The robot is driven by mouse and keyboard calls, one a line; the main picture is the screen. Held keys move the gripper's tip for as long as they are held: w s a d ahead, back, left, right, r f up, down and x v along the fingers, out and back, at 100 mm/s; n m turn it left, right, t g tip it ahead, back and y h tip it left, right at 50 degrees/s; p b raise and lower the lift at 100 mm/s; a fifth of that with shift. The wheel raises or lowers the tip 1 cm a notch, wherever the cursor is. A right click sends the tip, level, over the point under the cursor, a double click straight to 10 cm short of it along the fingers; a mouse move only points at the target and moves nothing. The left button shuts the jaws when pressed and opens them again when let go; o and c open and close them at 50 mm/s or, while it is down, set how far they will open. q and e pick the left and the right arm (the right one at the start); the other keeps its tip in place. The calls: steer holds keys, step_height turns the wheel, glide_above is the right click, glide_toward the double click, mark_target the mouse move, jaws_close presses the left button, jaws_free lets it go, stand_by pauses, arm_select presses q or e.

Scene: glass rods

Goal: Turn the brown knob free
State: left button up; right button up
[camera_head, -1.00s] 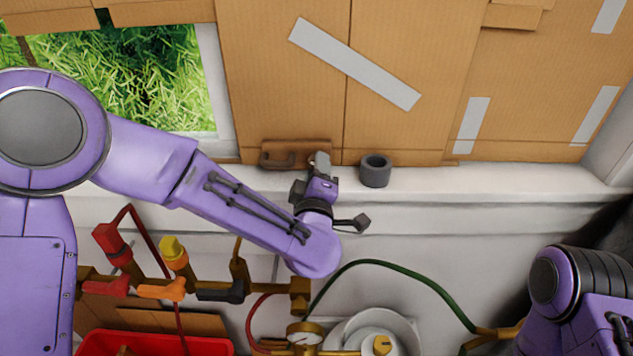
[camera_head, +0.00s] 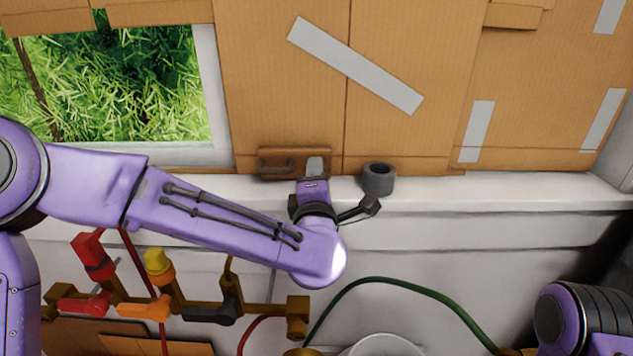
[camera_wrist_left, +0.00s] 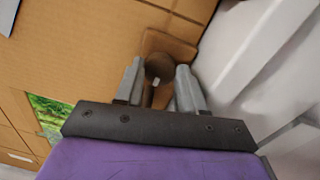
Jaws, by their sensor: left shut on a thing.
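A brown plate (camera_head: 275,153) is fixed at the bottom of the cardboard, just above the white sill. A small curved handle (camera_head: 276,167) shows on its left part. In the left wrist view the round brown knob (camera_wrist_left: 158,66) sits on the plate (camera_wrist_left: 178,44). My left gripper (camera_head: 314,165) is at the plate's right part, and its fingers are shut on the knob, one on each side. In the head view the fingers and wrist hide the knob. My right gripper is out of view; only my right arm shows at the lower right.
A dark grey ring (camera_head: 379,180) stands on the white sill (camera_head: 450,187), close to the right of my left wrist. Below are pipes with red (camera_head: 93,255), yellow and black valves, and a green hose (camera_head: 420,292). A grassy window opening is at upper left.

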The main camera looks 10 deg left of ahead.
arm_select(q)
steer(key=shift+r, duration=0.15)
steer(key=o, duration=1.1)
steer(key=shift+w, duration=0.1)
steer(key=shift+c, duration=0.2)
steer(key=shift+d+f, duration=0.1)
steer(key=shift+f, duration=0.1)
